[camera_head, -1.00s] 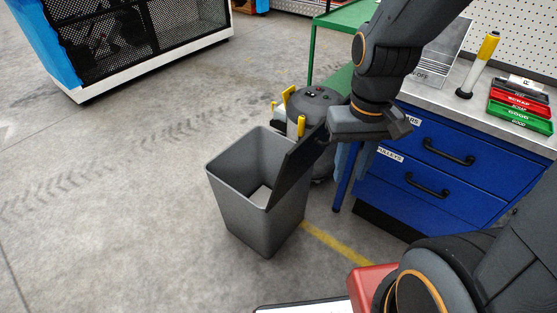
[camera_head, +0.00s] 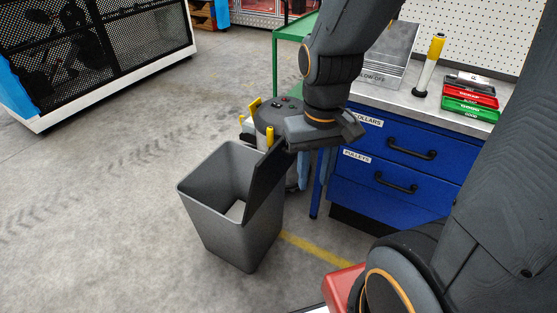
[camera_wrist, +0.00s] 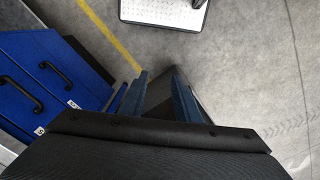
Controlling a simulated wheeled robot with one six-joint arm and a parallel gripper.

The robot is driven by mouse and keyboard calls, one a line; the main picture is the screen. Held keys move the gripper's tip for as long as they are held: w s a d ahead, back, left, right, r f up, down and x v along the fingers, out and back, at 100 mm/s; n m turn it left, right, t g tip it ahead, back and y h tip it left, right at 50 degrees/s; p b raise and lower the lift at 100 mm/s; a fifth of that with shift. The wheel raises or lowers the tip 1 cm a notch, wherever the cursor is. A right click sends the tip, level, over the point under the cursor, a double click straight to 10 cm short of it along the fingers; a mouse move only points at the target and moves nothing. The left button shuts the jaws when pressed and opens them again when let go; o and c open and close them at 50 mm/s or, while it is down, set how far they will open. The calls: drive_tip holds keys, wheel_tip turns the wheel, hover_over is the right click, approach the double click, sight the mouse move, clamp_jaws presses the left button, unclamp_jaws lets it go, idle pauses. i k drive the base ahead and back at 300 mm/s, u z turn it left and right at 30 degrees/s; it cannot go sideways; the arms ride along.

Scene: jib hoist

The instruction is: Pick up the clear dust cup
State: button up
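I cannot make out a clear dust cup in either view. A round grey canister unit (camera_head: 278,116) with yellow handles stands on the floor behind the grey bin (camera_head: 228,232), partly hidden by the bin and my arm. A small pale item (camera_head: 236,210) lies inside the bin; I cannot tell what it is. A dark shape shows behind and between the fingers in the wrist view.
A blue drawer cabinet (camera_head: 400,165) stands close to the right of my gripper, with trays (camera_head: 470,100) and a yellow-topped post (camera_head: 429,65) on its worktop. A green stand (camera_head: 290,32) is behind. Open floor lies left, before a mesh-sided enclosure (camera_head: 95,60).

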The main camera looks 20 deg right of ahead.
sight(249, 126)
drive_tip(key=u, duration=0.8)
drive_tip(key=k, duration=1.1)
drive_tip(key=u, duration=0.9)
drive_tip(key=i, duration=1.7)
drive_tip(key=z, duration=0.3)
drive_tip(key=i, duration=1.8)
drive_tip(key=z, duration=0.45)
drive_tip(key=i, duration=1.85)
drive_tip(key=z, duration=0.8)
drive_tip(key=i, duration=1.1)
drive_tip(key=z, duration=1.75)
drive_tip(key=i, duration=0.95)
drive_tip(key=z, duration=0.9)
